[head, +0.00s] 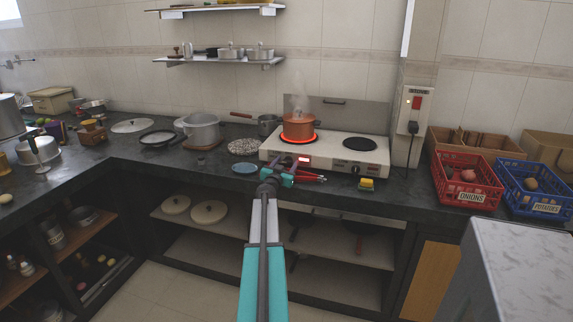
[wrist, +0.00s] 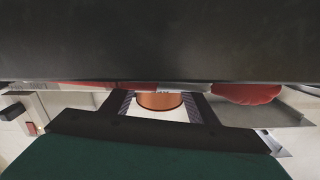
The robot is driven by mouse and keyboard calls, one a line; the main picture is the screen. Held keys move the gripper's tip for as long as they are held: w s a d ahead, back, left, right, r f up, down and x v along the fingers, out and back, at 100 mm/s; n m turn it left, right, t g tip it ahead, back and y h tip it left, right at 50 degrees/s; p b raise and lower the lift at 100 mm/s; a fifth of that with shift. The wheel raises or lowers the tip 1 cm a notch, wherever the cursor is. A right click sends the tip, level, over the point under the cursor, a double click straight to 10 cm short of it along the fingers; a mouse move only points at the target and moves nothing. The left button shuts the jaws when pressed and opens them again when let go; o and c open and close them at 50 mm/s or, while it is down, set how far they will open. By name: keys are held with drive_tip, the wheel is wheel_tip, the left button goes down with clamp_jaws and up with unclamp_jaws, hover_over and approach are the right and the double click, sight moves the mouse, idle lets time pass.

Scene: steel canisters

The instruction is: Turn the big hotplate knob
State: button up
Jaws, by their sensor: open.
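The white two-burner hotplate (head: 335,157) stands on the dark counter. A dark knob (head: 355,170) shows on the right of its front face. My arm hides part of the left front, so I cannot tell which knob is the big one. A copper pot (head: 298,127) steams on the glowing red left burner. No knob is clear there.
A yellow sponge (head: 366,184) lies at the counter edge right of my gripper. A blue dish (head: 244,168) lies to the left. A red crate (head: 467,181) and a blue crate (head: 535,187) stand at the right. A wall socket (head: 413,112) has a cord hanging down.

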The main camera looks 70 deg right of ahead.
drive_tip(key=shift+a, duration=0.15)
drive_tip(key=a, duration=1.3)
drive_tip(key=shift+s+a+p, duration=0.25)
drive_tip(key=shift+s+p, duration=0.15)
drive_tip(key=shift+p, duration=0.05)
idle(0.5)
